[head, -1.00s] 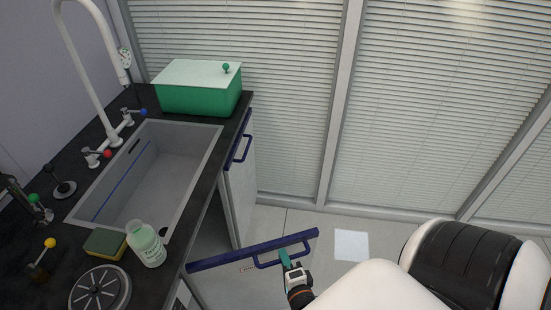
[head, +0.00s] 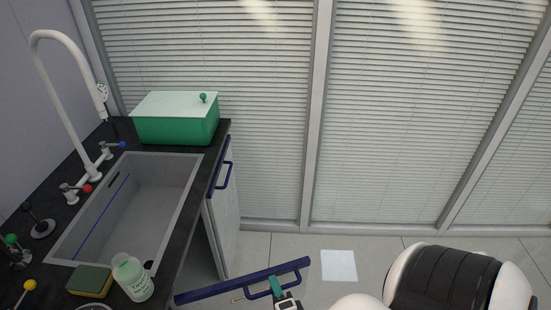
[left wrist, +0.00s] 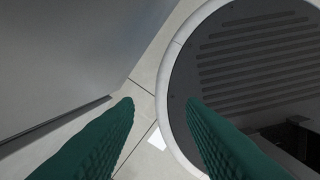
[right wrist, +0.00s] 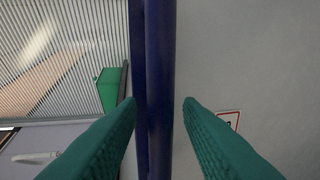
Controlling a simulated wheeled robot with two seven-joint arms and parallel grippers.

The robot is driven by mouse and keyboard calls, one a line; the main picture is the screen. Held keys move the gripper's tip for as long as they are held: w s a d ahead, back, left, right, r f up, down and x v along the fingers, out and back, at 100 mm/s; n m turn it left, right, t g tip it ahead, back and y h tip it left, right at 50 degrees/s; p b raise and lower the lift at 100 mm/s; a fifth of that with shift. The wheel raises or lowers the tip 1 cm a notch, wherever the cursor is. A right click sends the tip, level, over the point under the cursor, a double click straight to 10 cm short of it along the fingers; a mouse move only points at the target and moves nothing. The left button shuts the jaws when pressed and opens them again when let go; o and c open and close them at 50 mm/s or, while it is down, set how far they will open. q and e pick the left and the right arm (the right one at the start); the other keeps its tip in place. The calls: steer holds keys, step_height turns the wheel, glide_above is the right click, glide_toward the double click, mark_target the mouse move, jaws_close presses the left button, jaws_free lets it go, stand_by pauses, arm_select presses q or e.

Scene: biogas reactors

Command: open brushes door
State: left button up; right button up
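A cabinet door with a dark blue top edge (head: 220,286) stands swung out from the counter, low in the head view. Its blue bar handle (head: 262,293) is on the side facing me. My right gripper (head: 277,285) is at this handle. In the right wrist view the blue handle (right wrist: 160,90) runs upright between the two green fingers, which look apart around it. Part of a red-framed label (right wrist: 229,119) shows on the grey door face (right wrist: 250,60). My left gripper (left wrist: 160,102) is open and empty above the floor, beside a grey panel (left wrist: 70,50).
A second cabinet door with a blue handle (head: 223,177) is closed or nearly so. The counter holds a sink (head: 130,200), a green box (head: 175,122), a sponge (head: 90,281) and a bottle (head: 135,280). Floor (head: 290,248) is clear towards the blinds (head: 420,110).

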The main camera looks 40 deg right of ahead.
steer(key=shift+s, duration=0.1)
steer(key=p+v, duration=0.2)
steer(key=v, duration=1)
steer(key=shift+c, duration=0.2)
